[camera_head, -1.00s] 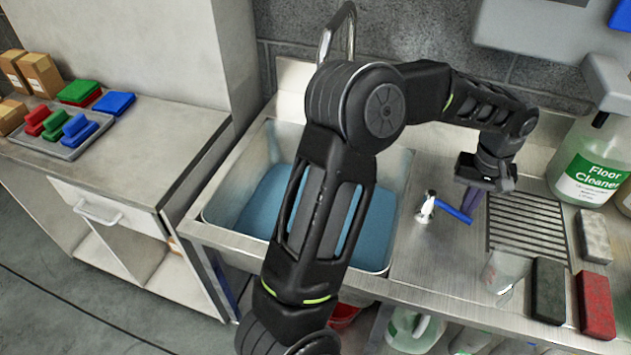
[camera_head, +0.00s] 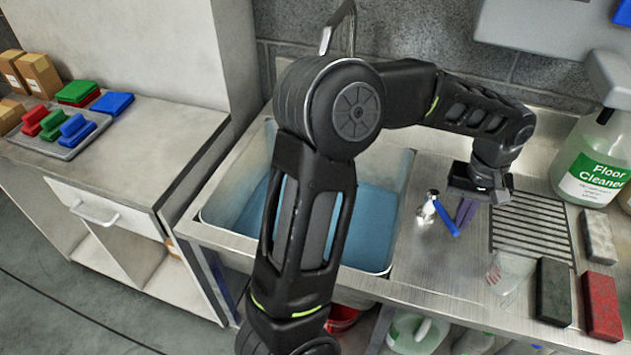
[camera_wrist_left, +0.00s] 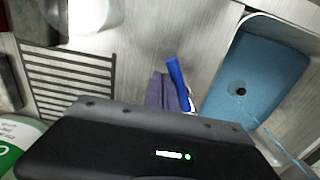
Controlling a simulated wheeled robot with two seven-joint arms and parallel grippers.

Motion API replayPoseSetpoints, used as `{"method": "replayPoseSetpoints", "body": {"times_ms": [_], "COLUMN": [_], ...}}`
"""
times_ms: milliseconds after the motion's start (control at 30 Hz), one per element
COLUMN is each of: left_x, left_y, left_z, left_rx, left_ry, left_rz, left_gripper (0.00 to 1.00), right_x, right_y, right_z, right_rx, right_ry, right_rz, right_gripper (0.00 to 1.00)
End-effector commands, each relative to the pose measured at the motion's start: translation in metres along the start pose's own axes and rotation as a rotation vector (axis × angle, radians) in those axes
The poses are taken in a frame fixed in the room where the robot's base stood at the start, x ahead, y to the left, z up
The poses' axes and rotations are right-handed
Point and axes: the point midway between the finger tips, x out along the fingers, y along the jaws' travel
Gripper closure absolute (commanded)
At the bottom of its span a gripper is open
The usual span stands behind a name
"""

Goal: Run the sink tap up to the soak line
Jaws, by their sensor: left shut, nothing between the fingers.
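The steel sink basin (camera_head: 228,205) has pale upper walls and a blue lower part; I cannot tell the water depth or make out a soak line. In the left wrist view the blue basin floor (camera_wrist_left: 262,65) shows a dark drain and thin light streaks at the lower right. The tap spout (camera_head: 336,28) rises behind the basin, partly hidden by my left arm. A blue tap lever (camera_head: 447,215) on a metal valve stands right of the basin. My left gripper (camera_head: 466,212) is shut and empty, its purplish fingers close beside the lever; contact is unclear. The lever also shows in the wrist view (camera_wrist_left: 178,84).
A drain grille (camera_head: 530,222), a clear cup (camera_head: 508,274), dark (camera_head: 553,292) and red (camera_head: 602,305) pads and a floor cleaner bottle (camera_head: 593,170) crowd the right counter. A tray of coloured pads (camera_head: 60,143) sits on the left bench.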

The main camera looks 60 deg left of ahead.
Motion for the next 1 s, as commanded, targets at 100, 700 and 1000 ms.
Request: {"method": "replayPoseSetpoints", "body": {"times_ms": [100, 700, 1000], "left_x": [0.001, 0.001, 0.000], "left_y": [-0.007, -0.033, -0.035], "left_z": [0.006, 0.023, 0.025], "left_rx": [-0.001, -0.001, -0.001], "left_ry": [0.001, 0.001, 0.000], "left_rz": [0.000, -0.001, 0.000], "left_gripper": [1.00, 1.00, 1.00], "right_x": [0.005, 0.012, 0.012], "right_y": [0.002, 0.005, 0.005], "right_z": [0.000, 0.000, 0.000], "right_rx": [0.000, 0.000, 0.000], "right_ry": [0.000, 0.000, 0.000], "right_rz": [0.000, 0.000, 0.000], "right_gripper": [0.64, 0.64, 0.64]}}
